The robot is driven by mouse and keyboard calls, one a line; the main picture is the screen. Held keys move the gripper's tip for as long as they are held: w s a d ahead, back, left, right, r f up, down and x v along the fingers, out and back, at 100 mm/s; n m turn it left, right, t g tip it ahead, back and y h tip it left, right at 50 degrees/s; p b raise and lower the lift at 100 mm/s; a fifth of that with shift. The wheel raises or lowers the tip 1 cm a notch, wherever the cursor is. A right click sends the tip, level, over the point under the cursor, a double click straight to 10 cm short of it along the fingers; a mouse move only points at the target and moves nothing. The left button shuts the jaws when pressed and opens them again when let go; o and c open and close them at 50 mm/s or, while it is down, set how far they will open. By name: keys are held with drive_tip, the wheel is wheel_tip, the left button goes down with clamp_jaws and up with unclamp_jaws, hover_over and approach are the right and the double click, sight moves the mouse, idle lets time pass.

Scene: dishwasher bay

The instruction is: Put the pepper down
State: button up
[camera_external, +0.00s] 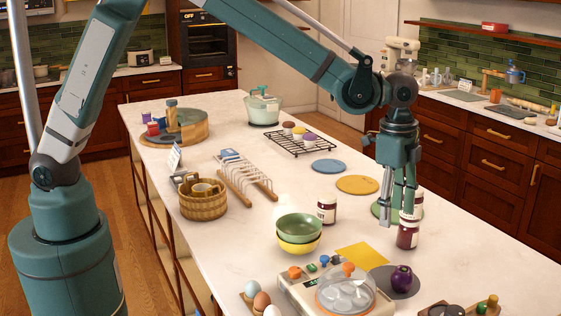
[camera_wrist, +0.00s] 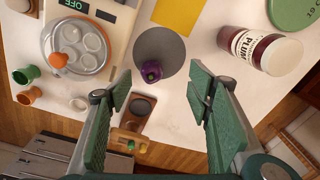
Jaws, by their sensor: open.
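A dark purple pepper (camera_external: 401,279) with a stem rests on a dark grey round mat (camera_external: 386,291) near the front of the white counter. In the wrist view the pepper (camera_wrist: 151,71) sits at the lower edge of the grey mat (camera_wrist: 166,47). My gripper (camera_external: 397,214) points down above the counter, behind the pepper in the outside view and apart from it. In the wrist view my gripper (camera_wrist: 157,92) has its two green fingers spread wide, with nothing held between them. The pepper appears beyond the fingertips, in the gap between them.
A dark jar with a white label (camera_external: 408,235) stands close to my fingers; another jar (camera_external: 327,210) stands left. A yellow square (camera_external: 362,256) lies beside the grey mat. An appliance with a clear round lid (camera_external: 345,290) is left of it. Stacked bowls (camera_external: 299,227) stand behind.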

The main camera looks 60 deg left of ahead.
drive_tip(key=s+a+r+n+t, duration=0.1)
drive_tip(key=s+a+r+n, duration=0.1)
drive_tip(key=s+a+r, duration=0.35)
drive_tip(key=s+a+r+n+t, duration=0.1)
drive_tip(key=s+a+r+n, duration=0.15)
drive_tip(key=a+r, duration=0.6)
drive_tip(key=s+a+r+n+t, duration=0.1)
drive_tip(key=s+a+r+n, duration=0.3)
drive_tip(key=a, duration=0.7)
drive_tip(key=s+a+f+n+t, duration=0.1)
drive_tip(key=s+a+n, duration=0.1)
drive_tip(key=s+a, duration=0.7)
drive_tip(key=s+a+f+n+t, duration=0.2)
drive_tip(key=s+a, duration=0.7)
drive_tip(key=s, duration=0.5)
drive_tip(key=shift+s+f+n+t, duration=0.15)
drive_tip(key=shift+s+n+t, duration=0.15)
drive_tip(key=shift+n, duration=0.25)
